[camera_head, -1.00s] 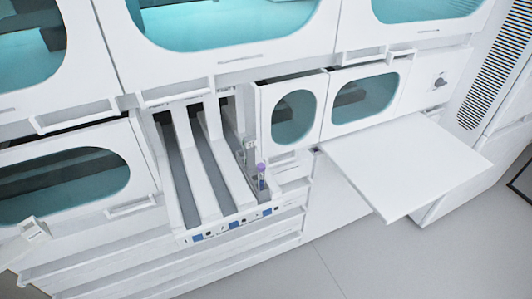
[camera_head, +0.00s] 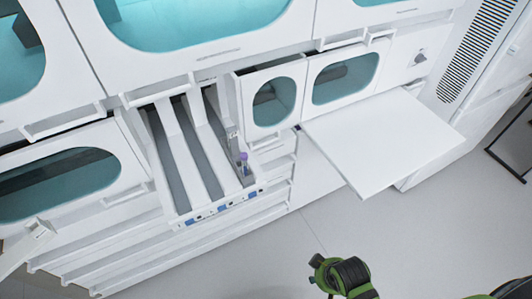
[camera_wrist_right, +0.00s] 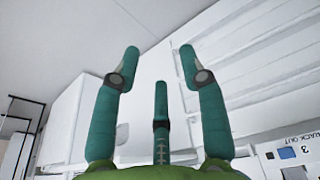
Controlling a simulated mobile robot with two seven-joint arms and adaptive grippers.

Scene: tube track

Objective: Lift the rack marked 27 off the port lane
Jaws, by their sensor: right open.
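In the head view, a narrow grey rack (camera_head: 232,138) sits in the rightmost lane of the white tube track (camera_head: 215,206). A purple-capped tube (camera_head: 243,160) stands upright near its front end. The number on the rack is too small to read. My right arm shows at the bottom of the head view, well apart from the track. In the right wrist view, my right gripper (camera_wrist_right: 159,58) has its fingers spread wide with nothing between them.
A white shelf (camera_head: 385,140) juts out right of the track. White cabinets with teal windows (camera_head: 275,103) stand behind. In the right wrist view, a panel lettered "RACK OUT" with a 3 (camera_wrist_right: 304,148) shows at the lower right. The floor (camera_head: 420,230) in front is clear.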

